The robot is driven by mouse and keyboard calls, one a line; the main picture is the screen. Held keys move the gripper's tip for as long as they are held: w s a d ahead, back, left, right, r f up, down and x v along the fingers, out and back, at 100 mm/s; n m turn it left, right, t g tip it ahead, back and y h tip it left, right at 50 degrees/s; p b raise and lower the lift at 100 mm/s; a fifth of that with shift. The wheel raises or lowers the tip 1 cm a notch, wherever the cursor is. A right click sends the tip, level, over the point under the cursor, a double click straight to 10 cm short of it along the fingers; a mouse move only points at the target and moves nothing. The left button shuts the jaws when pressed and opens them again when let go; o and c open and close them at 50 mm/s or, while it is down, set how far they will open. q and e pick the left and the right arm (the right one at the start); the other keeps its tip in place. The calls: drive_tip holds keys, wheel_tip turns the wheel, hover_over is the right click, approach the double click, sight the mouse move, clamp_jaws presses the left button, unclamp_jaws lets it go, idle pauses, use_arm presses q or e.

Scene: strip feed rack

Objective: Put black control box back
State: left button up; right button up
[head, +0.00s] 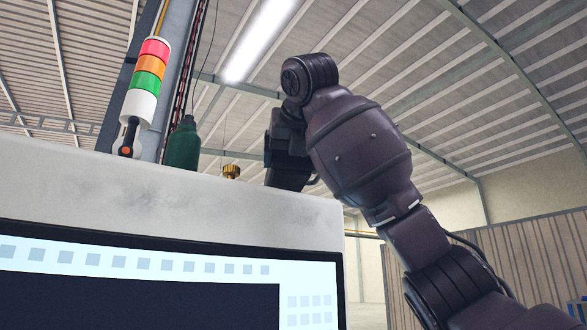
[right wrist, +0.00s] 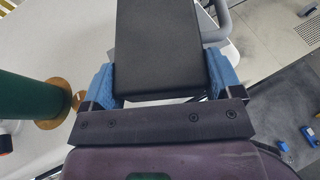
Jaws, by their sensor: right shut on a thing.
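The black control box (right wrist: 160,45) is in the right wrist view, between the two blue-padded fingers of my right gripper (right wrist: 165,85). My right gripper is shut on it, with a pad against each side. The box reaches up out of the top of that view, so its far end is hidden. In the head view my right arm rises from the lower right, and its gripper end (head: 285,165) is at the right end of the white machine's top. The box cannot be clearly told from the dark gripper there. My left gripper is in neither view.
The white machine (head: 150,195) has a lit screen (head: 140,290) on its front. On its top stand a green bottle (head: 183,147), a brass knob (head: 231,172) and a red, orange and green signal tower (head: 148,75).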

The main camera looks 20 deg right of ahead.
drive_tip(key=shift+s+d+f+b, duration=0.1)
drive_tip(key=shift+s+f+b, duration=0.25)
drive_tip(key=shift+f+b, duration=0.15)
drive_tip(key=shift+w+f, duration=0.1)
drive_tip(key=shift+f, duration=0.35)
drive_tip(key=shift+w+f+b, duration=0.25)
drive_tip(key=shift+b, duration=0.15)
drive_tip(key=shift+w+a, duration=0.2)
drive_tip(key=shift+s+d, duration=0.15)
drive_tip(key=shift+s, duration=0.2)
drive_tip(key=o, duration=1)
drive_tip(key=shift+w+f, duration=0.1)
drive_tip(key=shift+w, duration=0.05)
drive_tip(key=shift+o, duration=0.2)
drive_tip(key=shift+s+a+r, duration=0.2)
drive_tip(key=shift+s+r, duration=0.15)
drive_tip(key=shift+s, duration=0.15)
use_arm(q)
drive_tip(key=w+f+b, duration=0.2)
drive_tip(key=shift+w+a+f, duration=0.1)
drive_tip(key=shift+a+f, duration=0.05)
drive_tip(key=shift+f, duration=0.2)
use_arm(e)
drive_tip(key=v, duration=1.1)
